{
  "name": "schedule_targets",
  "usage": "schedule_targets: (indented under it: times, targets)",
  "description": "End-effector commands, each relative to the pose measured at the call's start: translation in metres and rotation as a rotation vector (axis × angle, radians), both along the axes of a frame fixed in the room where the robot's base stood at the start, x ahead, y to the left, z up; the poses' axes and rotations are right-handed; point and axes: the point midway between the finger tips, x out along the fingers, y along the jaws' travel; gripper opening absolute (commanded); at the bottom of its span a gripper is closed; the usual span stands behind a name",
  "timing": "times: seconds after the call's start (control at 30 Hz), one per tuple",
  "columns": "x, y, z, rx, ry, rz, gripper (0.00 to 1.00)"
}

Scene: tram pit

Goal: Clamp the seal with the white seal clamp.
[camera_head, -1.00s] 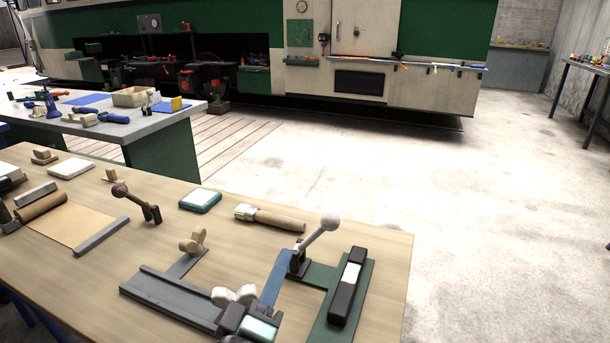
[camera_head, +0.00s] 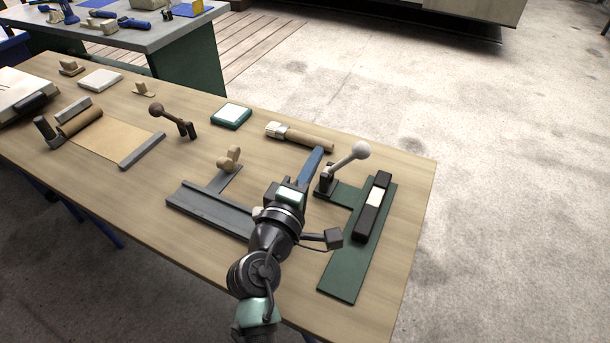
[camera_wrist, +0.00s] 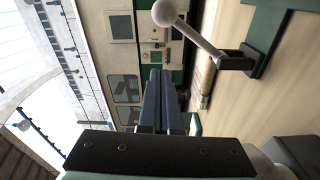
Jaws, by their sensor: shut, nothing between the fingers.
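The white seal clamp is a lever with a white ball knob (camera_head: 360,150) on a dark pivot block (camera_head: 326,181). Its lever slants up to the right in the head view. Its knob also shows at the top of the wrist view (camera_wrist: 166,12). The pivot stands on a green plate (camera_head: 347,268). A black bar with a white middle (camera_head: 373,205) lies on that plate; I cannot tell whether it is the seal. My gripper (camera_head: 318,153) has blue fingers, shut and empty, just left of the clamp's pivot in the head view. The fingers show mid-frame in the wrist view (camera_wrist: 163,75).
A brown-knobbed lever (camera_head: 172,119), a grey rail with a wooden knob (camera_head: 230,158), a teal-edged box (camera_head: 231,115) and a brush (camera_head: 300,137) sit left of and behind my gripper. The wooden table's right edge lies just beyond the green plate. Open floor is to the right.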

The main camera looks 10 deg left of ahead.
Motion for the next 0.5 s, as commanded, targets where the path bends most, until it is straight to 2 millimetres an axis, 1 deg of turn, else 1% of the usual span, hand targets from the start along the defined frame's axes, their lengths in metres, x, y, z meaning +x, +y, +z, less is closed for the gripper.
schedule_targets:
  times: [0.03,0.1,0.13,0.2,0.3,0.5]
  targets:
    - [0.011,-0.003,0.001,0.000,-0.002,-0.001,0.00]
    - [0.023,-0.006,0.001,0.000,-0.002,-0.001,0.00]
    - [0.026,-0.010,0.001,0.001,-0.001,-0.003,0.00]
    - [0.023,-0.024,0.000,0.002,0.002,-0.005,0.00]
    - [0.023,-0.035,-0.001,0.001,0.001,-0.002,0.00]
    - [0.023,-0.045,-0.003,0.001,0.001,0.000,0.00]
